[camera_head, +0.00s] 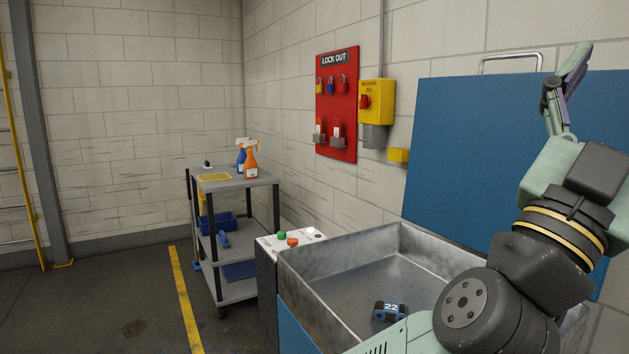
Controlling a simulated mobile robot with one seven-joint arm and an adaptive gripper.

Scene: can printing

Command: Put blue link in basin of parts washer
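The parts washer has an open grey metal basin (345,268) with a blue raised lid (445,150) behind it. A small blue and dark part marked 22 (390,311) lies on the basin floor, near my arm. It looks like a blue link. Another small blue part (223,240) lies on the middle shelf of the cart at left. My gripper (575,68) is raised high at the right, in front of the lid and well above the basin. Its fingers point up and are seen edge-on, so I cannot tell whether they are open or shut.
A grey cart (233,182) holds an orange spray bottle (251,161), a blue spray bottle, a yellow tray (214,177) and a blue bin (217,222). A control box (270,246) with buttons stands beside the basin. A red lockout board (337,105) hangs on the wall. Floor at left is clear.

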